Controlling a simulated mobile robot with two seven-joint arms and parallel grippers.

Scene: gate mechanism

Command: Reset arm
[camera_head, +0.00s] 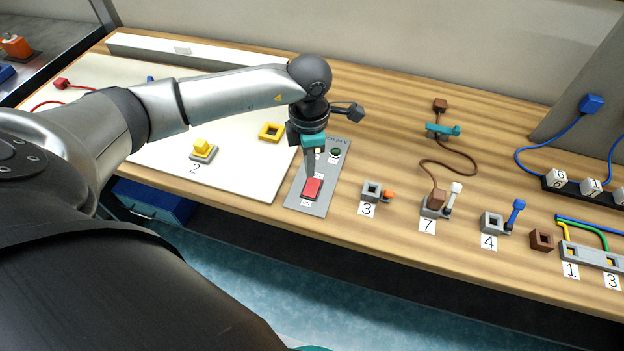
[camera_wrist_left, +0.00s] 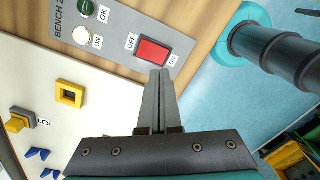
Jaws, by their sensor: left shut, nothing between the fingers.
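My left arm reaches in from the left in the head view. My left gripper (camera_head: 310,174) points down over the grey control panel (camera_head: 326,182), with its fingertips at or just above the red switch (camera_head: 313,188). In the left wrist view the two fingers (camera_wrist_left: 161,75) are shut together with nothing between them. Their tips lie just below the red switch (camera_wrist_left: 152,51), which is marked OFF and ON; I cannot tell whether they touch it. The panel also bears a white light (camera_wrist_left: 82,36) and a dark green one (camera_wrist_left: 86,7). My right gripper is not in view.
A white board (camera_head: 240,180) with a yellow block (camera_head: 203,147) and a yellow square ring (camera_head: 270,132) lies left of the panel. To the right stand several numbered sockets, including a grey one (camera_head: 372,190) and one with a blue lever (camera_head: 516,212). A brown cable (camera_head: 455,152) lies behind them.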

